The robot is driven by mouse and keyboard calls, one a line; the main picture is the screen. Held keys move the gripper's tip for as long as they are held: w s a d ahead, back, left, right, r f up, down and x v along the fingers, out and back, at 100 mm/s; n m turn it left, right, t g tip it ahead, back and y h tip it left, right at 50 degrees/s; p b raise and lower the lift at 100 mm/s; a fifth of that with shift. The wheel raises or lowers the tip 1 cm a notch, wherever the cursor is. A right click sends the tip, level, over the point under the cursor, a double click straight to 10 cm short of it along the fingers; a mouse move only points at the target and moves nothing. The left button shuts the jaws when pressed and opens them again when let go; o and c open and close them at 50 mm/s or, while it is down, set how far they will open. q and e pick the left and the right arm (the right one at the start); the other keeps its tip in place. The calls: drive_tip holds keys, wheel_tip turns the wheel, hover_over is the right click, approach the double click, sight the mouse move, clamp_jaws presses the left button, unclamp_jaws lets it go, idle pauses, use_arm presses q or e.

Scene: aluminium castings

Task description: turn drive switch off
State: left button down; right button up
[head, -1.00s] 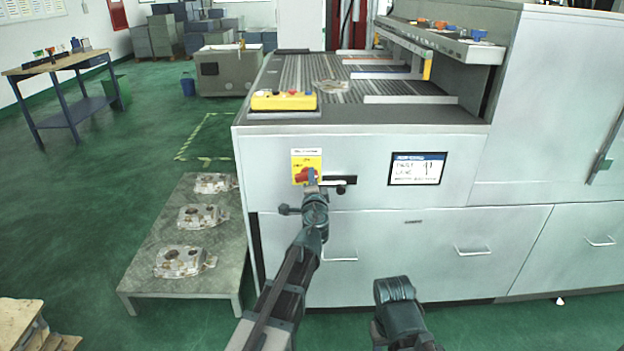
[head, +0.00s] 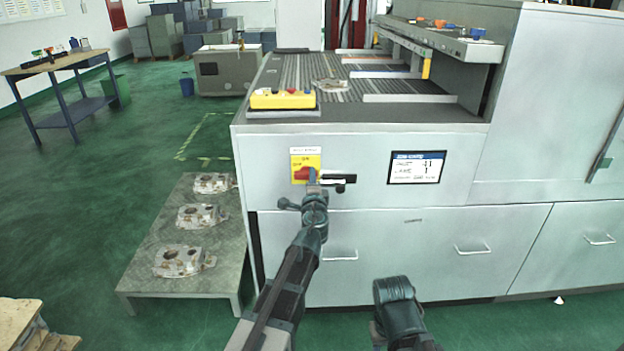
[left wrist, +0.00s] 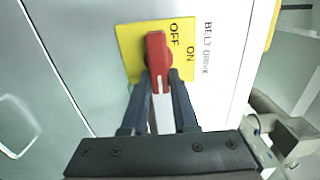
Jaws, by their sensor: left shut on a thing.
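The drive switch is a red handle (head: 306,173) on a yellow plate (head: 314,160), on the front of the grey machine. In the left wrist view the red handle (left wrist: 157,50) lies lengthwise up and down the picture, with OFF printed beside its upper end and ON to its right. A pale mark shows at its lower end. The label beside the plate (left wrist: 132,45) reads BELT DRIVE. My left gripper (left wrist: 161,82) is shut on the handle's lower end, one finger on each side. In the head view my left gripper (head: 313,182) partly covers the switch. My right gripper is out of view.
A small display (head: 416,168) is on the machine front, right of the switch. A yellow control box (head: 283,100) sits on top. A low table (head: 150,245) with several castings stands to the left. Drawer handles (head: 473,249) stick out below.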

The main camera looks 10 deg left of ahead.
use_arm(q)
drive_tip(key=c, duration=0.7)
unclamp_jaws()
drive_tip(key=shift+s+d, duration=0.1)
